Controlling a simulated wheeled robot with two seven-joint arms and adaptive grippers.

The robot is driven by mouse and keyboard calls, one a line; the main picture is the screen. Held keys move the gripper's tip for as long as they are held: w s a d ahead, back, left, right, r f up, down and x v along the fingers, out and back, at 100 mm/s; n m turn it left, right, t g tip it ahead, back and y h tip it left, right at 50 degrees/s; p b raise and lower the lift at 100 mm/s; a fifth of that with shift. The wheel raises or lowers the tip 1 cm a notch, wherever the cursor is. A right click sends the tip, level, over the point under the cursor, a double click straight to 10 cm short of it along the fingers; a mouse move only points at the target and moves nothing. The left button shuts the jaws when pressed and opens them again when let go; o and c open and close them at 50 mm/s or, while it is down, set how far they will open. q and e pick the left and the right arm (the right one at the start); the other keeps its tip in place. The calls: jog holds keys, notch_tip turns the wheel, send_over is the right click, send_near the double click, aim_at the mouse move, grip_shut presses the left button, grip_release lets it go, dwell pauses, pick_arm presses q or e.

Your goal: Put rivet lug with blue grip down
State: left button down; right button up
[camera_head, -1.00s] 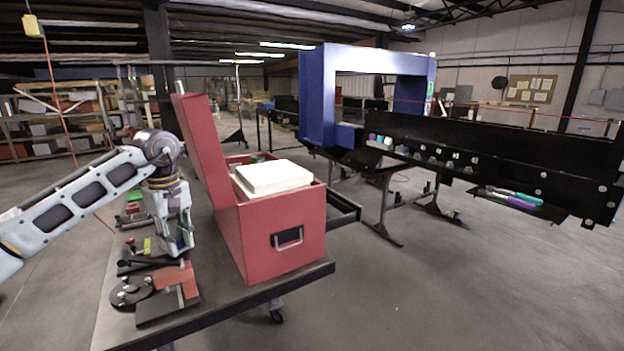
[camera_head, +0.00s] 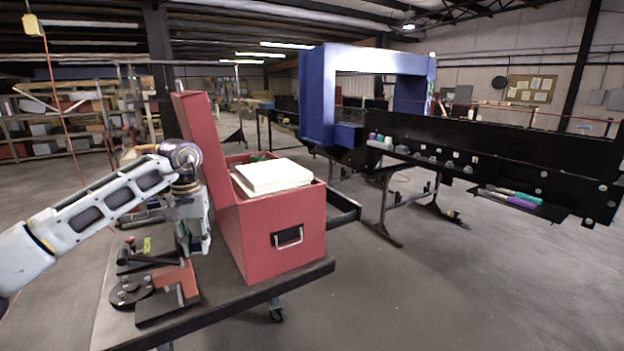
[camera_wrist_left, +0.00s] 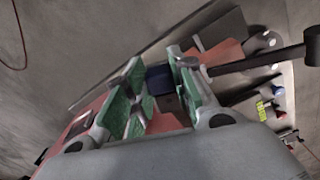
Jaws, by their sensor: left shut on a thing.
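My left gripper (camera_head: 194,242) hangs fingers down over the dark table (camera_head: 236,308), just left of the red box (camera_head: 272,240). In the left wrist view its green-padded fingers (camera_wrist_left: 158,100) are shut on the rivet lug, whose blue grip (camera_wrist_left: 158,76) shows between them. The rest of the lug is mostly hidden by the fingers, and I cannot tell whether it touches the table. My right gripper is not in view.
A red-orange plate (camera_head: 178,278) on a black base, a black disc (camera_head: 129,291) and a black-handled tool (camera_head: 150,262) lie at the table's front left. A yellow piece (camera_head: 147,244) lies behind them. The box holds a white block (camera_head: 272,175). A black conveyor (camera_head: 480,155) stands right.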

pick_arm(q)
jog(key=s+d+f+m+b, duration=0.1)
jog(key=s+d+f, duration=0.1)
jog(key=f, duration=0.7)
jog(key=s+d+f+b, duration=0.1)
jog(key=s+d+f, duration=0.2)
jog(key=f, duration=0.5)
jog(key=s+d+f+m+b, duration=0.1)
jog(key=s+d+f+b, duration=0.1)
jog(key=f, duration=0.7)
jog(key=shift+s+d+f+m, duration=0.2)
jog(key=shift+s+f+m, duration=0.1)
jog(key=shift+s, duration=0.2)
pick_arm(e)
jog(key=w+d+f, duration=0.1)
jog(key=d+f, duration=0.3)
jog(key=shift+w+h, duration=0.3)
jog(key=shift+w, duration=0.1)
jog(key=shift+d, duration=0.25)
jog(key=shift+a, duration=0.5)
pick_arm(q)
jog(key=shift+a, duration=0.1)
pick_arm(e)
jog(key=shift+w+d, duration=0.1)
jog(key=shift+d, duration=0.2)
